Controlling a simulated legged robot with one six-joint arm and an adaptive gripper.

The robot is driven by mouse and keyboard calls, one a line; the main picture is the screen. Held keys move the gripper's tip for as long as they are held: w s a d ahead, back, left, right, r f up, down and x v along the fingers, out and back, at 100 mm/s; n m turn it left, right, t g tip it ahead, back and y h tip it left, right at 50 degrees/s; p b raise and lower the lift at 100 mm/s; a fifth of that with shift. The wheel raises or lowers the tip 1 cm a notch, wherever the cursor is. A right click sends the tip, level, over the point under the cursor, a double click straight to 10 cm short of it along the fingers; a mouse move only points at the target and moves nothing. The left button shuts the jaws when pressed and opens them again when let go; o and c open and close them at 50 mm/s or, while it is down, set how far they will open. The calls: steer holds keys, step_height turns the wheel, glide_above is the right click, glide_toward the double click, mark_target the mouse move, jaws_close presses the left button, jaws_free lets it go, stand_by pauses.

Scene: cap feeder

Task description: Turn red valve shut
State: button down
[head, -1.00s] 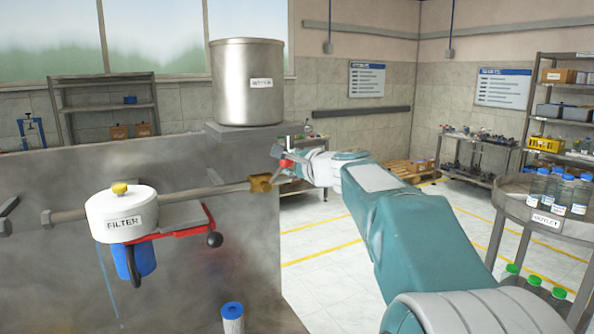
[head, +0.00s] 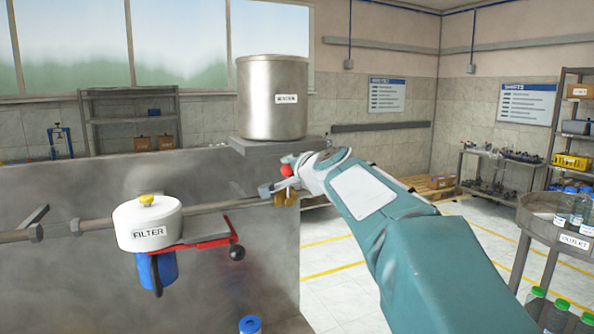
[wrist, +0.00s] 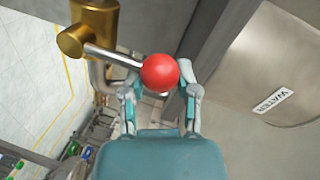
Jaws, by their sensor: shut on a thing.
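The red valve has a round red knob (wrist: 160,71) on a silver lever (wrist: 112,55). The lever runs to a brass valve body (wrist: 90,28) at the upper left of the wrist view. In the head view, the knob (head: 286,170) is just above the brass body (head: 285,198), at the end of the grey pipe. My gripper (wrist: 158,84) is shut on the red knob, with a finger on each side. The gripper (head: 288,172) is small in the head view and partly hides the lever.
A steel water tank (head: 272,98) stands on a ledge (head: 275,147) just behind the valve. A white filter housing (head: 148,225) with a red handle (head: 208,243) is to the left. A round outlet table (head: 560,240) with bottles is at the right. Open floor lies between.

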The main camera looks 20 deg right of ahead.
steer(key=shift+w+a+f, duration=0.1)
steer(key=shift+a+f, duration=0.1)
steer(key=shift+f, duration=0.5)
steer(key=shift+c, duration=1)
jaws_free()
steer(key=shift+a+r, duration=0.1)
steer(key=shift+r, duration=0.2)
steer(key=shift+s+r, duration=0.15)
steer(key=shift+s, duration=0.3)
steer(key=s+r, duration=0.2)
steer(key=s, duration=0.9)
steer(key=shift+d, duration=0.2)
steer(key=shift+a+f+n, duration=0.1)
steer(key=shift+n, duration=0.2)
